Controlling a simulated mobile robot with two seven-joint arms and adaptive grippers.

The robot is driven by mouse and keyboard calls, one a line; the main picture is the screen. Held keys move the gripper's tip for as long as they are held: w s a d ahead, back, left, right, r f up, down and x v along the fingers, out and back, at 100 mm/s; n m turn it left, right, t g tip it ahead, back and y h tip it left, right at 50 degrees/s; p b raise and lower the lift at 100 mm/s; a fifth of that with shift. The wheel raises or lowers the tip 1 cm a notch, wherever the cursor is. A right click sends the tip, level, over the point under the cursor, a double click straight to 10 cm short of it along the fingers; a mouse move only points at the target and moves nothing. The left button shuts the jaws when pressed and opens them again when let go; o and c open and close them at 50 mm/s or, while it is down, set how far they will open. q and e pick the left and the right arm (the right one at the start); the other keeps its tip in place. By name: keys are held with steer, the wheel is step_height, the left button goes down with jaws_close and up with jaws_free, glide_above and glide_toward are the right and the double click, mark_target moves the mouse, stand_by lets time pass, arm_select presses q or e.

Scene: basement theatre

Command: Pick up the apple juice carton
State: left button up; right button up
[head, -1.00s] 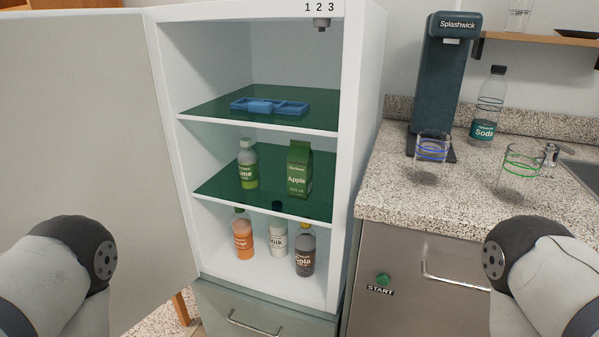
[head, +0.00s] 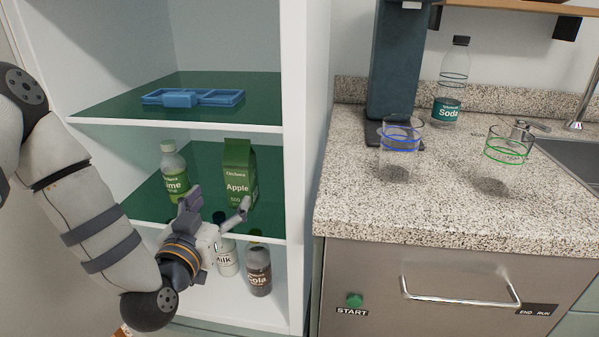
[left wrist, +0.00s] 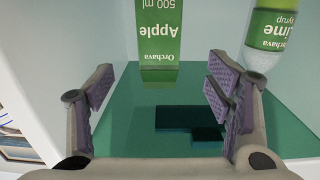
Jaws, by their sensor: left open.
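The green apple juice carton (head: 239,170) stands upright on the middle green glass shelf (head: 140,207) of the open fridge, on its right side. My left gripper (head: 218,203) is open and empty at the front of that shelf, before the carton and slightly to its left. In the left wrist view, the carton (left wrist: 158,40) appears upside down beyond and between the two open fingers (left wrist: 165,95), apart from them. The lime syrup bottle (head: 174,172) stands left of the carton; it also shows in the left wrist view (left wrist: 272,40). My right gripper is not in view.
A blue tray (head: 192,98) lies on the shelf above. A milk bottle (head: 227,258) and a cola bottle (head: 259,270) stand on the shelf below. The fridge's right wall (head: 296,170) is close to the carton. Glasses and a soda bottle (head: 449,90) stand on the counter at right.

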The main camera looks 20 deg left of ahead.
mark_target(236, 176)
arm_select(q)
steer(key=x, duration=0.8)
steer(key=r+b+x, duration=0.1)
steer(key=x, duration=0.3)
steer(key=c, duration=1.3)
steer(key=shift+r, duration=0.1)
steer(key=c, duration=0.4)
steer(key=shift+o, duration=0.2)
steer(key=shift+r, duration=0.1)
